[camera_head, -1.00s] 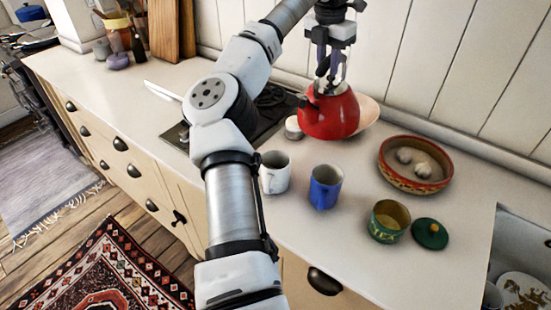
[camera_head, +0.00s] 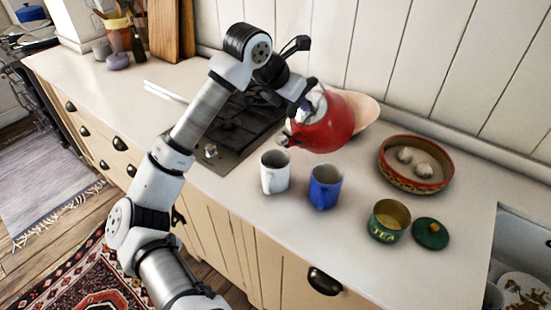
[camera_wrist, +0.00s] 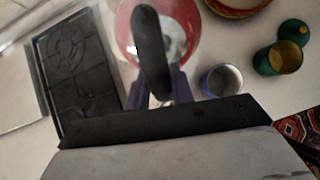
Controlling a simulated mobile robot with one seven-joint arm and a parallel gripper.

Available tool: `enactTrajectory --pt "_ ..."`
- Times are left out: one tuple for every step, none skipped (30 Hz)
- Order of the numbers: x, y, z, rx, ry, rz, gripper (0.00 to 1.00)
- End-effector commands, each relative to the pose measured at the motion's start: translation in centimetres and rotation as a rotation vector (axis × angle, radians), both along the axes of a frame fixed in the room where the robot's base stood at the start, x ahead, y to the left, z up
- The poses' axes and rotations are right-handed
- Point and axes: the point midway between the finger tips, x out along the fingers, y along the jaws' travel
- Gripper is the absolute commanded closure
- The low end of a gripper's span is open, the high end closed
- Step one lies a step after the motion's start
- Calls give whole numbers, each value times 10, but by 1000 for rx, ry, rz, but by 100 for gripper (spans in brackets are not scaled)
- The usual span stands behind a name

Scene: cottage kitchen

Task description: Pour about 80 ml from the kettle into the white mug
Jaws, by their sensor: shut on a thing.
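The red kettle (camera_head: 325,122) is held off the counter and tilted, its spout side down toward the lower left, near the white mug. My gripper (camera_head: 306,104) is shut on the kettle's handle; the dark handle (camera_wrist: 152,50) shows between the fingers in the wrist view. The white mug (camera_head: 274,178) stands upright on the counter, just below and left of the kettle, apart from it. No liquid stream is visible. In the wrist view the white mug is not visible, and the kettle body (camera_wrist: 190,20) is partly hidden by its handle.
A blue mug (camera_head: 325,192) stands close right of the white mug. A green tea tin (camera_head: 386,232), its lid (camera_head: 430,233) and a round red bowl (camera_head: 440,180) are farther right. A black hob (camera_head: 235,128) lies left. A pale board (camera_head: 366,108) is behind the kettle.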

Motion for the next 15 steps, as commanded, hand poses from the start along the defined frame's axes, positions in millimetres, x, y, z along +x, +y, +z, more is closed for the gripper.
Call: enactTrajectory --pt "-2 3 6 -23 -27 1 100" --pt "-3 4 6 -30 -34 3 100" --pt "-5 6 6 -40 -43 1 100" --pt "-6 6 6 -45 -49 1 100" --pt "-6 7 5 -52 -56 1 100" --pt "-7 8 5 -60 -63 1 100" --pt "-8 9 6 -65 -69 1 100" --pt "-9 10 6 -70 -74 1 100" --pt "-10 11 7 -76 -80 1 100" --pt "-10 11 7 -80 -84 1 100" --pt "-11 12 7 -85 -88 1 100" --pt "-12 13 8 -90 -93 1 100" --pt "-12 13 8 -93 -96 1 100" --pt "-13 14 8 -96 -100 2 100" --pt "-13 14 8 -100 -103 1 100"
